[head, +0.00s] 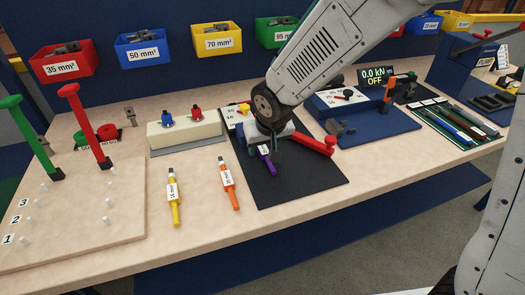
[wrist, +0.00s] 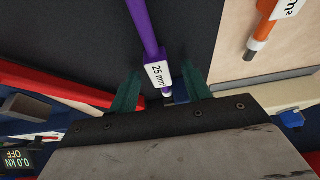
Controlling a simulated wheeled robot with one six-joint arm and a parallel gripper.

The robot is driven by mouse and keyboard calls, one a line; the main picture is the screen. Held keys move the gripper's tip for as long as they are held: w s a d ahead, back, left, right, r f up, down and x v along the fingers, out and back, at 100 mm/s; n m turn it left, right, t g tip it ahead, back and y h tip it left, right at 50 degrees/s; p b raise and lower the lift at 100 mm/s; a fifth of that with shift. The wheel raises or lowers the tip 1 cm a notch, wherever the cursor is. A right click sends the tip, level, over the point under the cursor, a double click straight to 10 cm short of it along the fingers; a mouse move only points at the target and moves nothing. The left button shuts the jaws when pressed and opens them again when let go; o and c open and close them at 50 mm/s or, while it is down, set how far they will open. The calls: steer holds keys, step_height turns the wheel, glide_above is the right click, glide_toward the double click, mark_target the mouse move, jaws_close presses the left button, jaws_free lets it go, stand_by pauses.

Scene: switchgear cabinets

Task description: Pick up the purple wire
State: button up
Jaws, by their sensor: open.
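The purple wire (head: 268,167) lies on the black mat (head: 300,185), with a white 25 mm² label. My gripper (head: 264,146) is above its far end and partly hides it. In the wrist view the purple wire (wrist: 145,28) runs down from the top edge, and its label and bare tip show between the two green fingers of my gripper (wrist: 161,72). The fingers stand apart on either side, with a visible gap to the label. The height of the fingers above the wire is hard to tell.
A yellow wire (head: 173,200) and an orange wire (head: 229,185) lie left of the mat. A red-handled tool (head: 315,143) lies close right of my gripper. A beige block (head: 186,132) with blue and red terminals stands left. Coloured bins line the back.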

jaws_close()
steer(key=shift+r, duration=0.15)
